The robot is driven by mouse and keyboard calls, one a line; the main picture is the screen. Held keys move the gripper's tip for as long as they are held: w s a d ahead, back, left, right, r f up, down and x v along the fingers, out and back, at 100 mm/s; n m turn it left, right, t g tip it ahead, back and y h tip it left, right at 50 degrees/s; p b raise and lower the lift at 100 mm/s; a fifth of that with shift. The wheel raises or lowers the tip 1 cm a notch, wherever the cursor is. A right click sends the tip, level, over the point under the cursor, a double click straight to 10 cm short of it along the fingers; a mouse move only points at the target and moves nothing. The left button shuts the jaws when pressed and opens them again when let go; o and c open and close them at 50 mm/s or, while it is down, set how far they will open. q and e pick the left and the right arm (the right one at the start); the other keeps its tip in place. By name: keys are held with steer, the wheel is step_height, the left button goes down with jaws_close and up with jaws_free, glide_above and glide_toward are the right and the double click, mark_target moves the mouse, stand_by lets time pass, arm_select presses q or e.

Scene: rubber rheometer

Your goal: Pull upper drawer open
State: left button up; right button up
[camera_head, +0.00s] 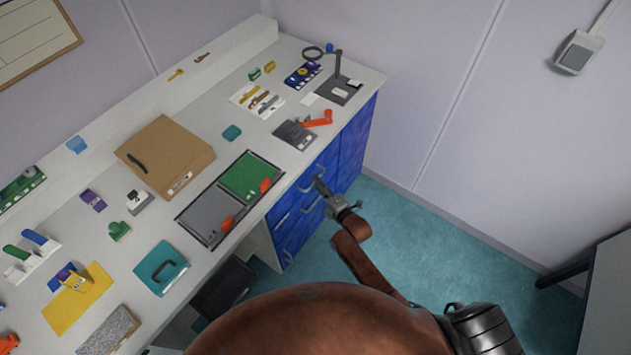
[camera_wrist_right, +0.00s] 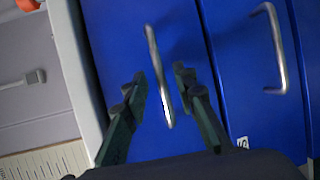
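The blue upper drawer (camera_head: 290,203) is at the top of the cabinet under the bench and looks shut. Its metal handle (camera_head: 311,179) is partly hidden by my right gripper (camera_head: 321,187). In the right wrist view the upper drawer (camera_wrist_right: 113,40) carries the bar handle (camera_wrist_right: 153,50). My right gripper (camera_wrist_right: 160,82) is open, with one dark finger on each side of this handle. A gap shows between each fingertip and the bar; whether the tips touch the drawer front I cannot tell. My left gripper is in neither view.
A lower drawer handle (camera_wrist_right: 275,50) is beside the upper one in the wrist view. The white bench (camera_head: 235,145) above holds a green and grey tray (camera_head: 207,243), a cardboard box (camera_head: 165,150) and small tools. Teal floor (camera_head: 400,230) in front of the cabinet is clear.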

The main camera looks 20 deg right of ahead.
steer(key=shift+x, duration=1.2)
steer(key=shift+c, duration=0.7)
jaws_close()
